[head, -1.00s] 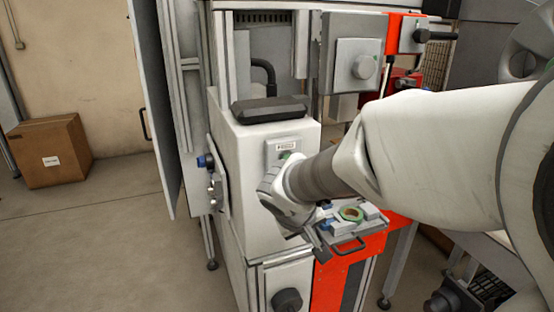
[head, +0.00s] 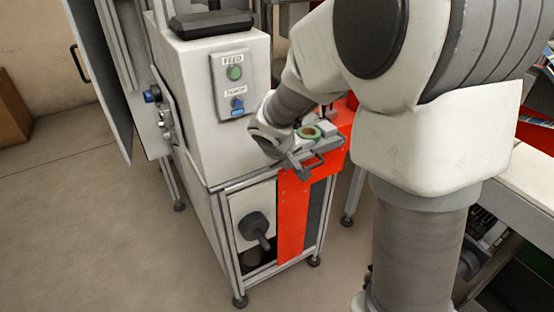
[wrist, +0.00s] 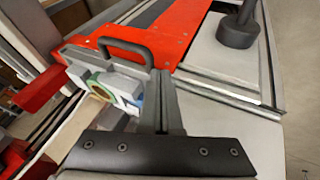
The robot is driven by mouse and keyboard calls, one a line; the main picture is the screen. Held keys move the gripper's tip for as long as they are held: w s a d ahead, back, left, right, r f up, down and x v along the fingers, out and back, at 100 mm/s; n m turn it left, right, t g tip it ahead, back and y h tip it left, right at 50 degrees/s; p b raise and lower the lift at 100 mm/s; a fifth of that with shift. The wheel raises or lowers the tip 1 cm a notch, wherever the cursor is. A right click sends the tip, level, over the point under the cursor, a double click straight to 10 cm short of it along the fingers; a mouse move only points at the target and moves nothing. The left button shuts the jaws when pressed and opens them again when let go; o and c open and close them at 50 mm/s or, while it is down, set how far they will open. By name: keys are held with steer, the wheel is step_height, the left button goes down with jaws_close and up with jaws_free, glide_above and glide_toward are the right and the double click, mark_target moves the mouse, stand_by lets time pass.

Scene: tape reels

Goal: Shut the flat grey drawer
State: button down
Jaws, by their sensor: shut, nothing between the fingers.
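The flat grey drawer (head: 326,146) stands out from the red part of the machine, with a dark bar handle on its front edge. A green-rimmed tape reel (head: 310,132) lies in it. In the wrist view the drawer (wrist: 75,55), its handle (wrist: 128,44) and the reel (wrist: 98,88) show at upper left. My gripper (head: 303,174) is shut and empty, at the front left of the drawer. In the wrist view my gripper's fingers (wrist: 163,80) point at the drawer's front beside the handle. I cannot tell whether they touch it. My arm partly hides the drawer's back.
The white cabinet (head: 205,95) with a green and a blue button stands left of the drawer. Below are a red panel (head: 294,215) and a black knob (head: 254,226). A bench (head: 525,185) stands at right. Floor (head: 100,230) at left is clear.

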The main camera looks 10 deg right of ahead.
steer(key=shift+d, duration=0.1)
stand_by(0.3)
steer(key=w+d+p, duration=0.3)
steer(key=d+p, duration=0.2)
steer(key=d, duration=0.5)
steer(key=w+d+p, duration=0.4)
steer(key=d+p, duration=0.1)
steer(key=d, duration=0.6)
steer(key=shift+d, duration=0.25)
